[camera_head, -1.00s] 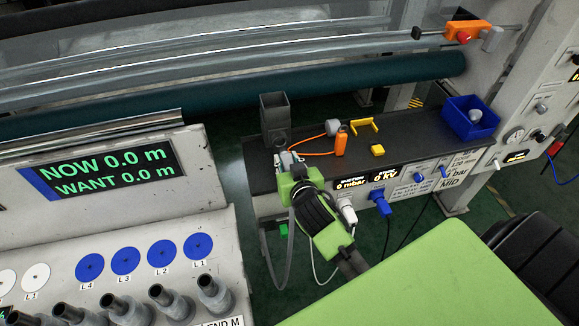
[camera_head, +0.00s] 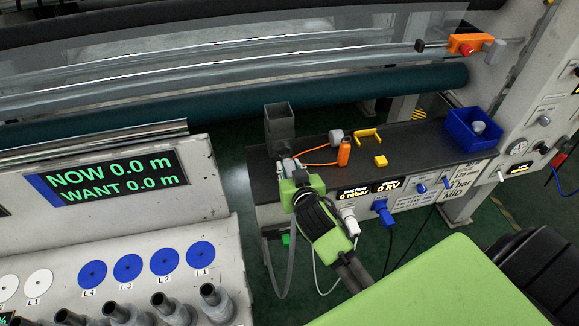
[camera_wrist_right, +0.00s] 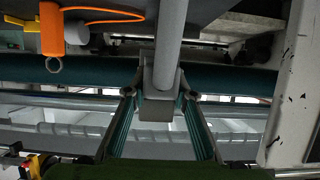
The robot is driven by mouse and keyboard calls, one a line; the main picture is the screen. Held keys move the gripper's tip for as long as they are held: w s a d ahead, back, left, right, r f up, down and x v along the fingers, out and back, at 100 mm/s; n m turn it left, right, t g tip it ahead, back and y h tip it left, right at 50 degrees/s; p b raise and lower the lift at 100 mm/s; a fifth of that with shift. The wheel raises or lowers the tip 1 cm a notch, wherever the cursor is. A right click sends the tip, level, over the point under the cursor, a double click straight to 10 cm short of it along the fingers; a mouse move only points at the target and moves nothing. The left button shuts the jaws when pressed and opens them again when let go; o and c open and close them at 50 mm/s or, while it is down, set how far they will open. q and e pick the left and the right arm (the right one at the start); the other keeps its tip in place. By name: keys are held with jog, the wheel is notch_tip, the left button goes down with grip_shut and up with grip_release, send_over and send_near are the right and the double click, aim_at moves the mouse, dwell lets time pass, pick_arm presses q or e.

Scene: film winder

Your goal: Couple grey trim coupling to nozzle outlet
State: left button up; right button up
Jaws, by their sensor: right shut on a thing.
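My right gripper (camera_head: 287,163) is shut on the grey trim coupling at the end of a grey hose. The hose (camera_wrist_right: 172,35) runs down between the fingers (camera_wrist_right: 160,100) in the right wrist view. The coupling's exact outline is hard to make out there. In the head view, a dark grey square nozzle (camera_head: 280,120) stands upright at the left end of the black bench top. The gripper is right at the nozzle's lower front, where the outlet is largely hidden. I cannot tell whether coupling and outlet touch. My left gripper is not in view.
An orange tool (camera_head: 344,152) with an orange cord, a yellow bracket (camera_head: 368,136), a yellow block (camera_head: 380,161) and a blue bin (camera_head: 470,128) are on the bench to the right. White (camera_head: 349,220) and blue (camera_head: 383,212) plugs sit on the front panel. A grey display console (camera_head: 200,180) is left.

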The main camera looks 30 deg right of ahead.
aim_at(288, 161)
dwell(0.4)
jog(key=shift+w, duration=0.2)
jog(key=shift+w+d, duration=0.2)
jog(key=shift+w, duration=0.45)
jog(key=shift+w+d, duration=0.2)
jog(key=shift+w, duration=0.45)
jog(key=shift+p, duration=0.5)
jog(key=shift+w, duration=0.2)
jog(key=o, duration=1.2)
